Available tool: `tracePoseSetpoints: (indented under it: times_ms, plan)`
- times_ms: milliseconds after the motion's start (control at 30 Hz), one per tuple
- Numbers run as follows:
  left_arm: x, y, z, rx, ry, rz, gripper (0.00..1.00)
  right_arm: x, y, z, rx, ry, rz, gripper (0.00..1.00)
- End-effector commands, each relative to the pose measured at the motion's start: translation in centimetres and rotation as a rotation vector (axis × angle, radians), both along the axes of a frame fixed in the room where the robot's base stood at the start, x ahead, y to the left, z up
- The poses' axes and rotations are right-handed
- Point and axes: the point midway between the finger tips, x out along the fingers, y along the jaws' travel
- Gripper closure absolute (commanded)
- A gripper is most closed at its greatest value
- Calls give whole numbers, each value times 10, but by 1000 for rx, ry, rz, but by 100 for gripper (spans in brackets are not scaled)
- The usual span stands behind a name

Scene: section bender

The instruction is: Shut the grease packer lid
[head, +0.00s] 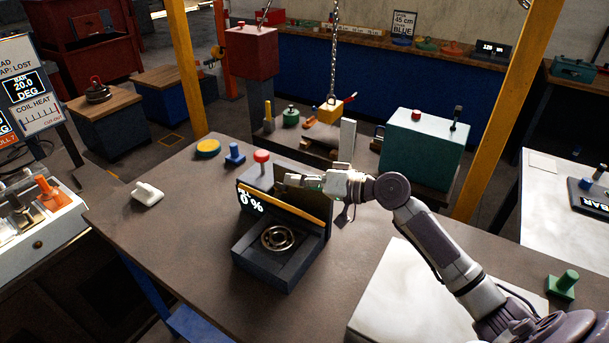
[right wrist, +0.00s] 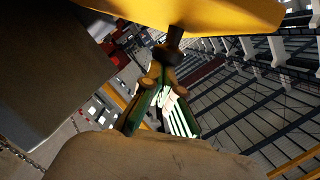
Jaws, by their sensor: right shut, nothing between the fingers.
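The grease packer (head: 252,262) is a dark box on the brown table, and its readout shows 0 %. Its lid (head: 313,205) stands raised at the back, with a yellow bar (head: 285,206) across it. A metal bearing ring (head: 277,238) sits in the open tray. My right gripper (head: 284,182) is shut and empty at the raised lid, near the yellow bar; I cannot tell whether it touches. In the right wrist view the shut fingers (right wrist: 165,95) lie just below a large yellow surface (right wrist: 200,14). My left gripper is not in view.
A red knob (head: 262,156) rises from the packer's back. A white object (head: 147,193), a yellow disc (head: 208,149) and a blue piece (head: 235,154) stand at left. A pale plate (head: 390,300) lies at front right. A teal box (head: 422,145) stands behind. The table's left front is clear.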

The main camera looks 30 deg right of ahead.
Motion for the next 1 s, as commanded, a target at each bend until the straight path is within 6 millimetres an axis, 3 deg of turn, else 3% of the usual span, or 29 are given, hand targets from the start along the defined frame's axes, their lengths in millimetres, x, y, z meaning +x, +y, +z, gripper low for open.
tracePoseSetpoints:
  times_ms: [367, 1000]
  plan:
    - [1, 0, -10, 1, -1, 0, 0, -20, 33, -17, -233, -136, 2, 100]
    - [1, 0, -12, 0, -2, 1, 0, -27, 46, -26, -226, -131, 0, 100]
